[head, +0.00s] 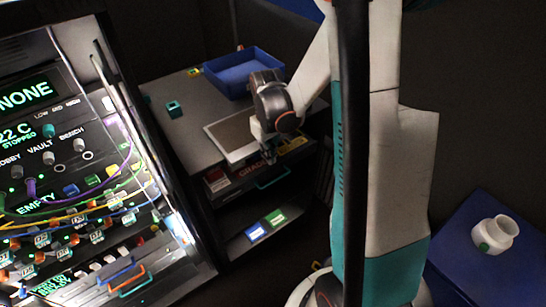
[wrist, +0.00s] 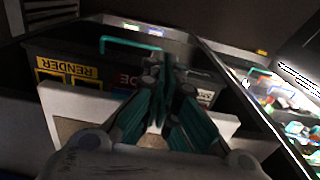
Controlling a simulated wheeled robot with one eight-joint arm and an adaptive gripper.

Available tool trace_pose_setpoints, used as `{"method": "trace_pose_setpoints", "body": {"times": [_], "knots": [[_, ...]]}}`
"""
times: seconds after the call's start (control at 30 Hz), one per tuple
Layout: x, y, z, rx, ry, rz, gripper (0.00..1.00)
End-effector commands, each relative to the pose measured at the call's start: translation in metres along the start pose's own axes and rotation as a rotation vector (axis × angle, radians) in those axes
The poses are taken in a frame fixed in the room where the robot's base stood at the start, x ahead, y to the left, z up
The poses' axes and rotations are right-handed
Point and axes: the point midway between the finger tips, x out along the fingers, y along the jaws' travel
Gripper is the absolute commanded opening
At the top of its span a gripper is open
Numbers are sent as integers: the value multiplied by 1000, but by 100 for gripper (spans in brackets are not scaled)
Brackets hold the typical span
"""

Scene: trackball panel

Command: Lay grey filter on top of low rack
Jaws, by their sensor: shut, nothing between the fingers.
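The grey filter (head: 236,136) is a flat panel with a white frame and a grey-brown middle. It lies on top of the low rack (head: 180,128), near the front edge, and looks flat. Its white frame (wrist: 75,112) also shows in the wrist view, on both sides of my fingers, which hide part of it. My gripper (head: 268,157) is shut and empty at the filter's front right corner, by the rack's front. In the wrist view my fingertips (wrist: 162,66) are together, in front of the labelled rack face. I cannot tell whether they touch the filter.
A blue tray (head: 243,74), a teal block (head: 174,108) and a small yellow item (head: 194,72) also sit on the rack top. A teal handle (head: 272,178) sticks out of the rack front. The lit control panel (head: 80,170) stands close on the left. A white jar (head: 495,234) stands right.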

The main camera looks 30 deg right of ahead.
Motion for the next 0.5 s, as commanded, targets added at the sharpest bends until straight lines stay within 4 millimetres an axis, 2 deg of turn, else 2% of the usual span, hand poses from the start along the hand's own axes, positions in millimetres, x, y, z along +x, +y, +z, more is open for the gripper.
{"method": "trace_pose_setpoints", "body": {"times": [0.4, 0.5], "knots": [[0, 0, -4, 0, 0, 0, 0], [1, 0, -13, -1, 0, 0, 0]]}}
